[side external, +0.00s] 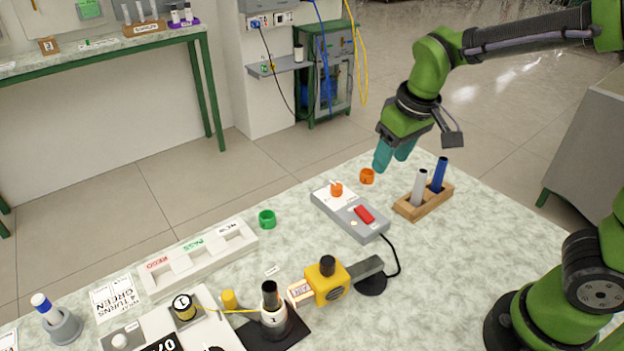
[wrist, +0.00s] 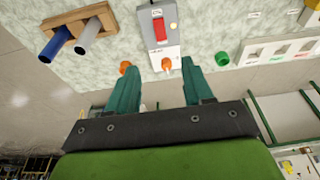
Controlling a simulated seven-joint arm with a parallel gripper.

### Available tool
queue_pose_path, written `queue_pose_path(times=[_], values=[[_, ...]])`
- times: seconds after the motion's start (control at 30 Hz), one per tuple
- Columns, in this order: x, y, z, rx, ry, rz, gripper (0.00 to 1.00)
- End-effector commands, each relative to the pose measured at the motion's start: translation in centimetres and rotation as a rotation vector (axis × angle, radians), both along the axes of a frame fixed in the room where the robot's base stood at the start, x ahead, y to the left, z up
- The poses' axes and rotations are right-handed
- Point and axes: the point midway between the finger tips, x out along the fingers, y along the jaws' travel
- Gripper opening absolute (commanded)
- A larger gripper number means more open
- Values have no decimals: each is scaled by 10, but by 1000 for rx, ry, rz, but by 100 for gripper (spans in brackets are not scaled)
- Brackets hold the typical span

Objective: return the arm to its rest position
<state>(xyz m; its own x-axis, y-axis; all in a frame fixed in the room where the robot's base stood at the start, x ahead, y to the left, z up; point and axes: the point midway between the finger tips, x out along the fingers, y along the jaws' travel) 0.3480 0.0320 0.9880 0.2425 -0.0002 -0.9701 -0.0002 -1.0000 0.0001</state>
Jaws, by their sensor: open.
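My gripper (side external: 392,158) hangs above the far right part of the table in the side external view. Its two teal fingers are apart and nothing is between them; the wrist view shows the open gripper (wrist: 159,95) too. The arm is bent, with its forearm reaching in from the upper right. An orange ring (side external: 367,176) lies on the table below and left of the fingers. A wooden holder (side external: 424,204) with a white rod (side external: 419,187) and a blue rod (side external: 439,174) stands right of and below the gripper.
A grey box (side external: 350,211) with a red switch and an orange piece on it lies near the gripper. A yellow device (side external: 327,281), a white three-slot tray (side external: 199,260) and a green ring (side external: 267,219) are farther left. The air around the gripper looks clear.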

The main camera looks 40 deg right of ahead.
Motion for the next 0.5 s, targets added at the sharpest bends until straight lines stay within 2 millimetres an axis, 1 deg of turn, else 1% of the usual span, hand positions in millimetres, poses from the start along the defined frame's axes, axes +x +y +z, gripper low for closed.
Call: queue_pose_path(times=[0.33, 0.37, 0.4, 0.43, 0.5], values=[[0, 0, 1, 2, -3, -6, 51], [-1, 2, -1, 12, 0, -14, 51], [-6, 7, -5, 29, 6, -18, 51], [-12, 10, -4, 52, 2, -25, 51], [-27, 14, 1, 107, -23, -58, 51]])
